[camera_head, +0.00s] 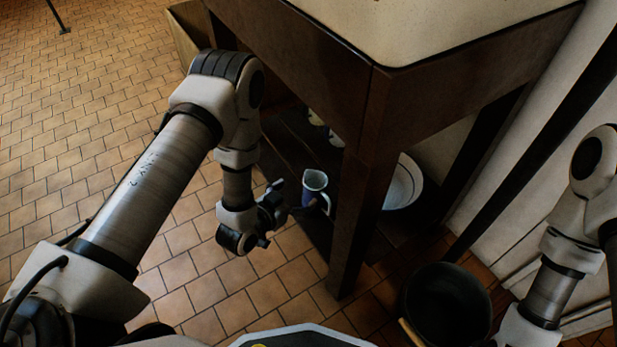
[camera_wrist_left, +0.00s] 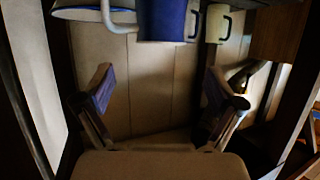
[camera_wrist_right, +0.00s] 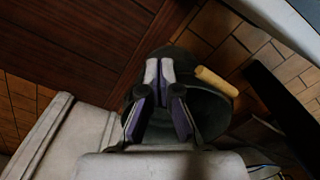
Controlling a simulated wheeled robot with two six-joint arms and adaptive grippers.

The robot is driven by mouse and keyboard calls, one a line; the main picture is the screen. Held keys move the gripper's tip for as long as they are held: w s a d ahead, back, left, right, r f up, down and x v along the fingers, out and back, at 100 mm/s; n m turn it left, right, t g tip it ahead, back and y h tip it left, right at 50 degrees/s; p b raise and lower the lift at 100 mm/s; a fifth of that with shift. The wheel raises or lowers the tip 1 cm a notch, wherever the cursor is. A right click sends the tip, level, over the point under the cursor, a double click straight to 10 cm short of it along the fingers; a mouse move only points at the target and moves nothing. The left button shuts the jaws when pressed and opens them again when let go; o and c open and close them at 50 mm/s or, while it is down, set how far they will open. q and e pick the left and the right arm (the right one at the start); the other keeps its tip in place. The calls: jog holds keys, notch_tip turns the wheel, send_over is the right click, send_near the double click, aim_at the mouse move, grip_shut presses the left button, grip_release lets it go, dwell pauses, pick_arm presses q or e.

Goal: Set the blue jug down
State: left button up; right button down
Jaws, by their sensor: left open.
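The blue jug (camera_head: 315,193), with a white inside, stands upright on the low shelf (camera_head: 285,165) under the table. In the left wrist view the jug (camera_wrist_left: 163,20) is cut off by the top edge, beyond the fingers. My left gripper (camera_head: 275,205) is just left of the jug in the head view. Its fingers (camera_wrist_left: 158,76) are wide apart with nothing between them, clear of the jug. My right gripper (camera_wrist_right: 160,68) has its fingertips together and holds nothing visible; it is out of the head view.
A white basin with a blue rim (camera_head: 403,185) is on the shelf, behind the table leg (camera_head: 358,210). Cream mugs (camera_head: 336,138) stand farther back on the shelf. A dark bucket (camera_head: 445,310) with a wooden grip is at the lower right. Tiled floor (camera_head: 90,130) is open at left.

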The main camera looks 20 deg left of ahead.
pick_arm(q)
jog(key=s+a+f+n+g+y, duration=0.25)
jog(key=s+g, duration=0.45)
jog(key=s, duration=0.6)
jog(key=s+a+f+n+g+y, duration=0.1)
jog(key=s+a+f+g+y, duration=0.15)
jog(key=s+g, duration=0.75)
jog(key=s+r+t+p, duration=0.2)
jog(key=r+p, duration=1.7)
jog(key=s+r+t+h+p, duration=0.1)
jog(key=r+t+p, duration=0.1)
jog(key=r+p, duration=1.7)
jog(key=shift+s+r+p, duration=0.15)
jog(key=shift+s+p, duration=0.2)
jog(key=shift+p, duration=0.35)
pick_arm(e)
notch_tip(320, 180, up, 40)
jog(key=shift+r, duration=0.15)
